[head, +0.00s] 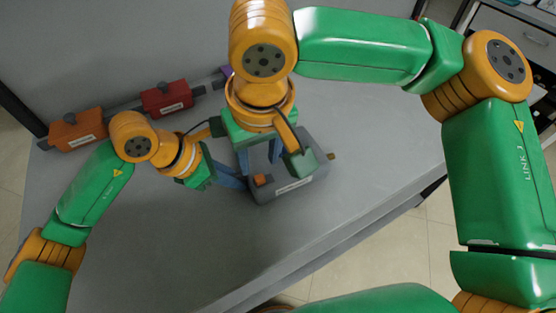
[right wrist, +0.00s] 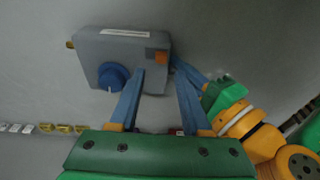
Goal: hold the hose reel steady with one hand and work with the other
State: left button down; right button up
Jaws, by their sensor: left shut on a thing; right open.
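The hose reel, a grey box (head: 300,185) with a white label, stands on the grey table. The right wrist view shows the grey box (right wrist: 150,42) with a blue round knob (right wrist: 113,76), an orange patch at one corner and a brass stub at the far end. My left gripper (head: 244,182) is shut on the box at its orange-patch end; the exact grip is partly hidden. It also shows in the right wrist view (right wrist: 180,66). My right gripper (head: 260,158) is open, pointing down over the box; its fingers (right wrist: 158,72) are beside the knob, contact unclear.
An orange box (head: 77,130) and a red box (head: 166,98) sit on a dark rail along the table's back. Bare table (head: 170,240) lies in front and left. The table edge runs diagonally at lower right. A drawer cabinet (head: 515,35) stands at upper right.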

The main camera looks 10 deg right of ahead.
aim_at(260, 178)
notch_tip(260, 178, down, 5)
grip_shut()
dwell(0.3)
jog(key=shift+w+d, duration=0.25)
jog(key=shift+d, duration=0.4)
dwell(0.5)
grip_release()
pick_arm(q)
jog(key=c, duration=0.8)
grip_release()
jog(key=shift+c, duration=0.2)
pick_arm(e)
notch_tip(260, 178, up, 7)
